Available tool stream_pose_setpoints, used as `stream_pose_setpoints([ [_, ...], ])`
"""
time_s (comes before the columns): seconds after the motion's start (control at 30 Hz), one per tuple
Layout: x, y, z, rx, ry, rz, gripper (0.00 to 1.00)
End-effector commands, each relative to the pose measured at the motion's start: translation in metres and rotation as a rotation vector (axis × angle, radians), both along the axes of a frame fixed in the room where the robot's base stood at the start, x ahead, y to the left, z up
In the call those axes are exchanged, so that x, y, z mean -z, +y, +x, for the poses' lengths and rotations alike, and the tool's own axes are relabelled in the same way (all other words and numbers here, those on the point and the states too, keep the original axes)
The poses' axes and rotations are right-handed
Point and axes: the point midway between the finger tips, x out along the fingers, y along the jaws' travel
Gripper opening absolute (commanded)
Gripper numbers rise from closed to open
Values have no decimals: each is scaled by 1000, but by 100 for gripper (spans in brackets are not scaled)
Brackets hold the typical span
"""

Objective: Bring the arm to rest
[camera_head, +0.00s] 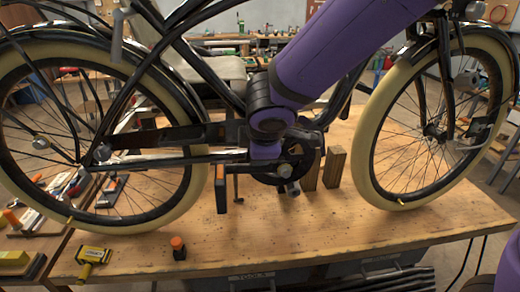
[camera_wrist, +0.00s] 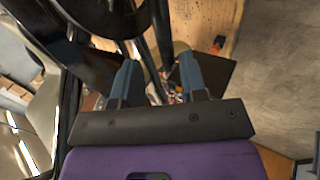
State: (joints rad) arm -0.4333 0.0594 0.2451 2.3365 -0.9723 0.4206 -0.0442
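My purple arm reaches down from the upper right in the head view, in front of the trike frame (camera_head: 200,70). Its wrist end is beside the crank and chainring area (camera_head: 285,170). The gripper's fingers cannot be made out in that view. In the wrist view my gripper (camera_wrist: 158,70) shows two blue-grey fingers with a clear gap between them. They look open, with nothing clearly held. Dark frame tubes (camera_wrist: 150,60) show between and beyond the fingers; whether any touch them I cannot tell.
The wooden workbench (camera_head: 330,235) bears the trike, with a pale-tyred wheel (camera_head: 375,150) at right and another (camera_head: 185,205) at left. A yellow tool (camera_head: 92,256), an orange-capped item (camera_head: 178,248) and wooden blocks (camera_head: 333,167) stand on it. The front right of the bench is clear.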

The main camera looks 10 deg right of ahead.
Motion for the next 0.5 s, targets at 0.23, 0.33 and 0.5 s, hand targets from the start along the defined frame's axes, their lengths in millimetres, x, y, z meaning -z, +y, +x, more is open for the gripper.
stream_pose_setpoints([
  [0.23, -13, -20, 0, 78, -9, 18, 39],
  [0.33, -32, -51, -4, 205, -21, 50, 39],
  [0.5, -67, -115, -25, 485, -26, 138, 39],
])
